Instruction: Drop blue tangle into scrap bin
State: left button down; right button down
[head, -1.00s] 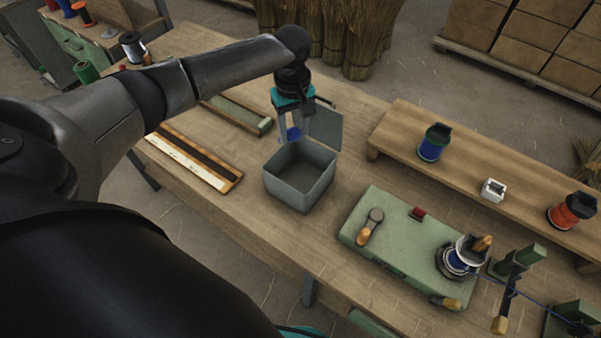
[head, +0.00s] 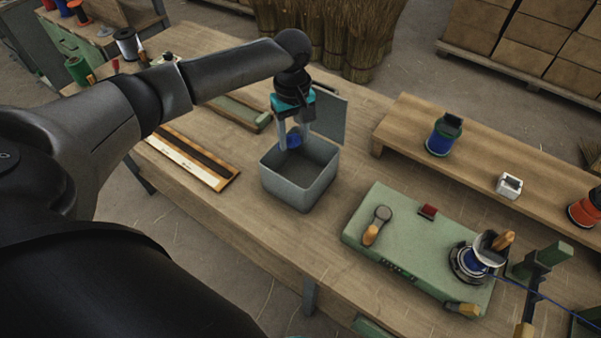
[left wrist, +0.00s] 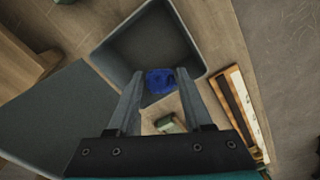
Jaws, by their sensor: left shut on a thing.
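The blue tangle (head: 293,141) is a small coil of blue strand between the fingertips of my left gripper (head: 292,145). It also shows in the left wrist view (left wrist: 159,81), between the two grey fingers. The gripper is shut on it and points down. The scrap bin (head: 290,187) is an open grey box with its lid raised at the back. In the head view the tangle hangs at the bin's rear rim; in the left wrist view it overlaps the near edge of the bin (left wrist: 128,52). The bin floor I see is empty. My right gripper is not in view.
A green winding machine (head: 405,235) with a blue-wound spool (head: 473,262) stands right of the bin. A raised shelf (head: 470,152) with spools runs behind it. A wooden ruler strip (head: 190,160) lies left of the bin. Bare bench lies in front of the bin.

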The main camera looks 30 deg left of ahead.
pick_arm(q)
jog(key=shift+c, duration=1.1)
grip_release()
notch_tip(320, 180, up, 15)
jog(key=p, duration=0.1)
jog(key=shift+r+p, duration=0.15)
jog(key=shift+p, duration=0.2)
